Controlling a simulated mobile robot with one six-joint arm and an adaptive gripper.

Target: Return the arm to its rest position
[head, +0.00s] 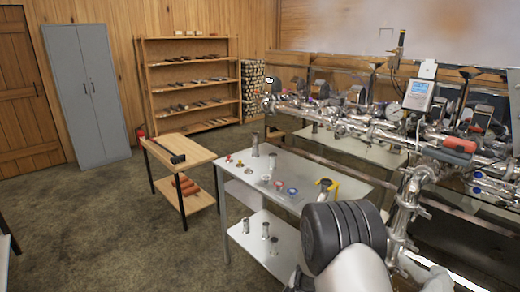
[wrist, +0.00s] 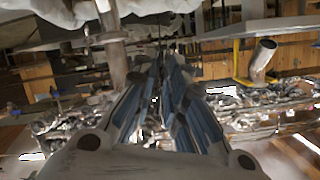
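My arm (head: 345,237) shows at the lower right of the head view as a black ribbed joint and a pale link. It is in front of the right end of the steel table and close to the evaporator pipework. My gripper is not seen in the head view. In the wrist view my gripper (wrist: 162,72) shows as two blue-grey fingers running away from the camera and coming close together at their far ends. I see nothing held between them. Whether the tips touch is unclear against the cluttered background.
The steel table (head: 312,172) holds small fittings, metal cylinders and a yellow-handled part (head: 328,187). Dense pipework (head: 400,205) stands close at the right. A wooden side table (head: 182,150) carries a hammer-like tool (head: 165,151). The floor (head: 110,210) at left is largely open.

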